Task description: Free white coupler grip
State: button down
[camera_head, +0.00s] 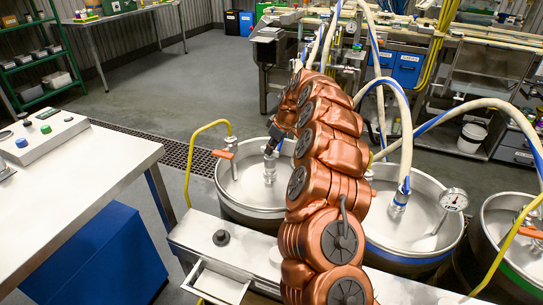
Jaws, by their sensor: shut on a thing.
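My copper arm rises through the middle of the picture, and my dark gripper (272,144) reaches down over the left steel vessel (235,200). It is shut on the top of a pale coupler (269,168) that stands upright on that vessel's lid. The fingers and the grip between them are small and partly hidden by the arm. A second coupler with a blue collar (400,198) stands on the middle vessel (420,235), with a white, blue-striped hose (405,120) running up from it.
A pressure gauge (453,200) stands on the middle vessel. Another vessel (515,235) is at the right edge. Yellow bent pipes with orange handles (222,154) flank the vessels. A white worktable (80,185) with a control box (40,135) is at left. Hoses loop close to my arm.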

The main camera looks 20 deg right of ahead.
jog(key=shift+f+n+g+b, duration=0.1)
jog(key=shift+n+g+b, duration=0.2)
jog(key=shift+n+b, duration=0.45)
jog(key=shift+n, duration=0.25)
jog(key=c, duration=1.2)
grip_release()
jog(key=v, duration=1.2)
jog(key=shift+d, duration=0.25)
